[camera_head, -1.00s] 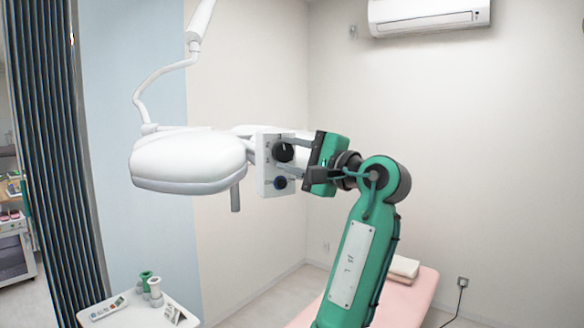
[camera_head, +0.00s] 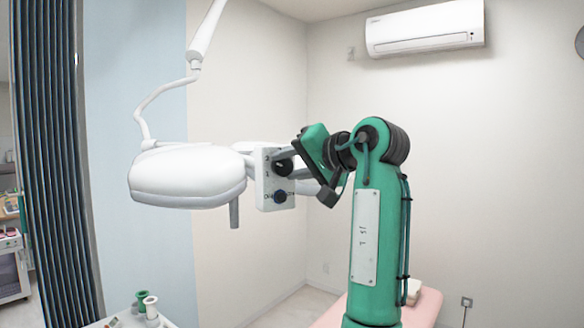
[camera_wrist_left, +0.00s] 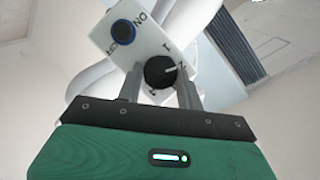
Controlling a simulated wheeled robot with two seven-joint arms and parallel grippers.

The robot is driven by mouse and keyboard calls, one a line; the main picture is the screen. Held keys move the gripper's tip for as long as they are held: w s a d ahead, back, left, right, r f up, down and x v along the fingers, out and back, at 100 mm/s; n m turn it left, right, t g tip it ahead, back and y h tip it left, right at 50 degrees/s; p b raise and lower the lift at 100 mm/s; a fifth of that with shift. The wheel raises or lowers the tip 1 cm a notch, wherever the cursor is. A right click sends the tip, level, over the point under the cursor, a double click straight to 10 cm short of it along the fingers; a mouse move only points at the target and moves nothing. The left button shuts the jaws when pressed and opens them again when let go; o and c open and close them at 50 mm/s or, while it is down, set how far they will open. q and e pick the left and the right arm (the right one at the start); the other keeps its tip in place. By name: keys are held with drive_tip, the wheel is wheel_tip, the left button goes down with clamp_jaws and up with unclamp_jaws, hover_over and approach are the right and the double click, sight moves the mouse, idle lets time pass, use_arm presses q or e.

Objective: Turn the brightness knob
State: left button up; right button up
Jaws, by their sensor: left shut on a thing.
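The brightness knob (camera_head: 283,166) is a black round dial on the white control panel (camera_head: 262,180) at the right side of the lamp. In the left wrist view the knob (camera_wrist_left: 160,72) has a white pointer toward the "2" among printed numbers. My left gripper (camera_head: 287,160) is shut on the knob, with one finger on each side of it. Its green body is tilted to the panel's right. A blue-ringed ON switch (camera_wrist_left: 122,31) sits on the same panel; it also shows below the knob in the head view (camera_head: 280,196). My right gripper is not in view.
The white lamp head (camera_head: 188,178) hangs from a jointed arm (camera_head: 150,100) left of the panel. A small table with green and white spools (camera_head: 142,300) is at bottom left, and a pink bed (camera_head: 428,305) at lower right.

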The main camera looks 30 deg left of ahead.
use_arm(q)
drive_tip(key=n+t+h, duration=0.1)
drive_tip(key=n, duration=0.1)
drive_tip(key=n+h, duration=0.1)
drive_tip(key=n, duration=0.1)
drive_tip(key=shift+s+r+t, duration=0.1)
drive_tip(key=shift+s+t, duration=0.1)
drive_tip(key=shift+t, duration=0.2)
drive_tip(key=n+t+h+b, duration=0.1)
drive_tip(key=n, duration=0.2)
drive_tip(key=shift+s+a+t, duration=0.1)
drive_tip(key=shift+a+t, duration=0.05)
drive_tip(key=shift+t, duration=0.25)
drive_tip(key=shift+r, duration=0.1)
drive_tip(key=o, duration=1)
